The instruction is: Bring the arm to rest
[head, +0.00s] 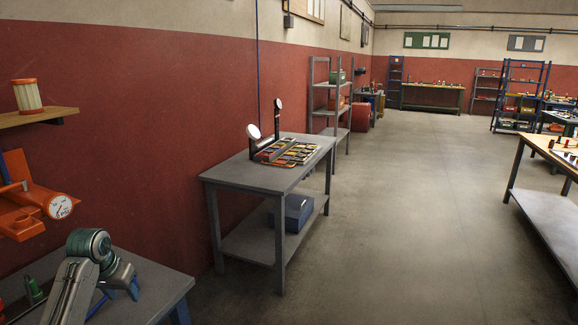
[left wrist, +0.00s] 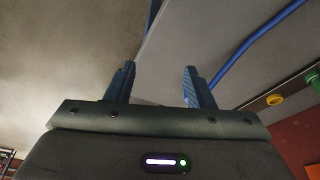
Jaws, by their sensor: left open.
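My left arm (head: 78,270) comes in at the bottom left of the head view, bent over the near grey workbench (head: 152,280). My left gripper (head: 117,296) points down and away at that bench, partly hidden by the arm's own links. In the left wrist view the left gripper (left wrist: 158,76) has its two blue fingers well apart, with nothing between them. A pale grey panel-like surface lies behind the fingers there; I cannot tell how near it is. My right gripper is not in view.
An orange device with a dial (head: 60,206) and a wooden shelf (head: 38,117) holding a filter (head: 27,96) are close at the left. A second grey table (head: 222,172) carries a parts tray (head: 290,152). The floor (head: 400,220) right of it is clear.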

